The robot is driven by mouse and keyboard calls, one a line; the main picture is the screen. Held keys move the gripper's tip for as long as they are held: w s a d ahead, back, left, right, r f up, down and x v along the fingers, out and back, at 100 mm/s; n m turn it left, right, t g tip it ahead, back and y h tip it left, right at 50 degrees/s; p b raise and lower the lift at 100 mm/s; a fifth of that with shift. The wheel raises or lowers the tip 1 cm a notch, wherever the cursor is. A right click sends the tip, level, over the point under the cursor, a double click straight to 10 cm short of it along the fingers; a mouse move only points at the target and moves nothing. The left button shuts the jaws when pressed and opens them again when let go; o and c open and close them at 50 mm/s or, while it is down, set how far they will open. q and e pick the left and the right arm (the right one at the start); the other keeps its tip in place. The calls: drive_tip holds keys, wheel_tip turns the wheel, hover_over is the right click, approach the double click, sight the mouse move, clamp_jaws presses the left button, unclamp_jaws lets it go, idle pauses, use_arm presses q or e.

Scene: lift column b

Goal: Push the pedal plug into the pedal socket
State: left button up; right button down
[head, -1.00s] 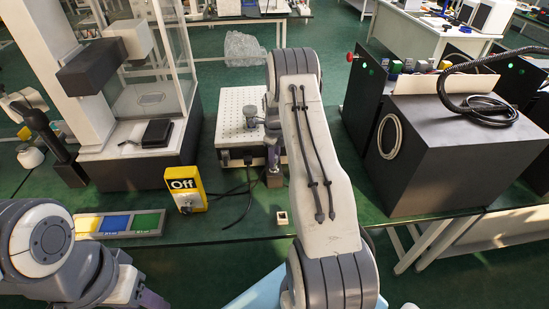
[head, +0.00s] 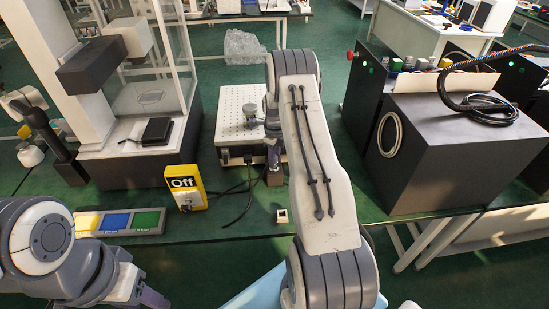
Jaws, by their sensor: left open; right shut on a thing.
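My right gripper (head: 273,160) is at the front of the white perforated box, largely hidden behind my own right arm. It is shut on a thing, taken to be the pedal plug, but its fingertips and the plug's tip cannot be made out. A small dark piece with a black cable (head: 248,190) shows at the box's front face, just left of this gripper. The pedal socket cannot be told apart on that face. Whether plug and socket touch cannot be seen. My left gripper (head: 150,299) is open at the bottom left, partly cut off, away from the box.
The white perforated box (head: 233,105) stands on the green table. A large black box (head: 470,155) stands to the right. A small pale block (head: 282,216) lies near the front edge.

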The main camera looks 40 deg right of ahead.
drive_tip(key=c, duration=0.5)
unclamp_jaws()
drive_tip(key=shift+f, duration=0.1)
drive_tip(key=shift+c, duration=0.2)
drive_tip(key=shift+r, duration=0.6)
wheel_tip(320, 180, up, 9)
drive_tip(key=shift+r+b, duration=0.15)
drive_tip(key=shift+b, duration=1.05)
